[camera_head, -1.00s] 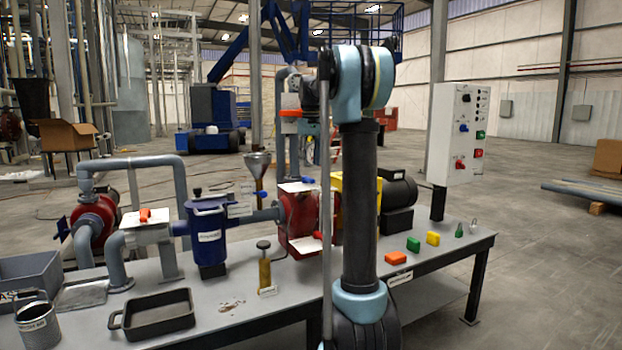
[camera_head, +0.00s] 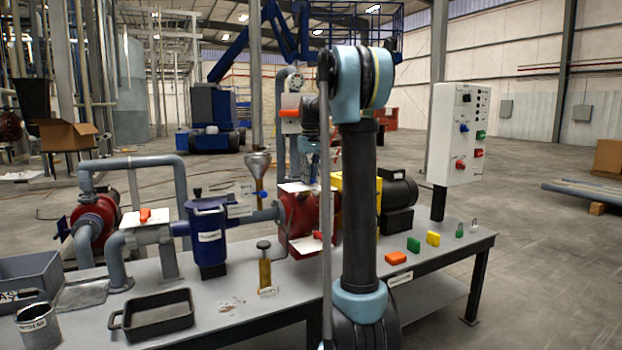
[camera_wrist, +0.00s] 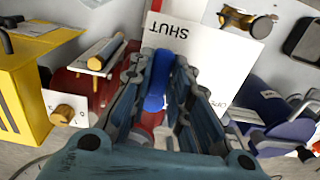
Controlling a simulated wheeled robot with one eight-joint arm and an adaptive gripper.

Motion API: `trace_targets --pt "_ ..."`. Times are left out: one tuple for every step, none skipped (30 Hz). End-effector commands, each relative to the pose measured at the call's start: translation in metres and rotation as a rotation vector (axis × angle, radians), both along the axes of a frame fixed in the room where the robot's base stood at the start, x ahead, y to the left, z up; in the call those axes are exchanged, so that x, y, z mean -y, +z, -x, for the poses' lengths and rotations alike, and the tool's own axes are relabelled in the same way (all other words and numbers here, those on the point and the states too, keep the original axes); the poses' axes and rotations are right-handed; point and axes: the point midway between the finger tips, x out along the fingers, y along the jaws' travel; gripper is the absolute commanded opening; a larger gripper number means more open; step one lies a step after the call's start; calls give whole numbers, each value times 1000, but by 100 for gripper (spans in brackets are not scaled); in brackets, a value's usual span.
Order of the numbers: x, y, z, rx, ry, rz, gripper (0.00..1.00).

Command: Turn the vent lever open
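The vent lever, a blue handle (camera_wrist: 157,85), lies between the fingers of my gripper (camera_wrist: 168,62) in the wrist view. The fingers stand apart on either side of it; the left finger is very close to it, and contact is unclear. A white plate marked SHUT (camera_wrist: 215,38) is beside the lever's far end; another word on it is partly hidden. In the head view my gripper (camera_head: 311,176) points down above the red pump body (camera_head: 296,214), and the lever is hidden behind it and my arm.
A blue strainer pot (camera_head: 208,240) and a funnel (camera_head: 258,165) stand left of the red body. An orange handle (camera_head: 290,113) is on the pipe behind. A yellow guard (camera_wrist: 22,85) and brass knobs lie close around the gripper. A black tray (camera_head: 155,315) is at the bench front.

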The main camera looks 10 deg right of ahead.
Motion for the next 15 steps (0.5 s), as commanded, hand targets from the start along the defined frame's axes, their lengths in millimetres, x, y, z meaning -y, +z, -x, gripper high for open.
trace_targets --pt "0 0 0 0 0 1 0" --pt "1 0 0 0 -1 1 0" --pt "1 0 0 0 -1 1 0" --pt "1 0 0 0 -1 1 0" --pt "7 0 0 0 -4 1 0" --pt "6 0 0 0 -5 1 0" --pt "6 0 0 0 -7 1 0" --pt "6 0 0 0 -10 1 0" --pt "6 0 0 1 -15 1 0" --pt "6 0 0 0 -19 1 0" --pt "6 0 0 1 -25 1 0" --pt "5 0 0 2 -35 2 0" --pt "5 0 0 1 -46 2 0" --pt "4 0 0 2 -56 2 0" --pt "3 0 0 2 -74 2 0"
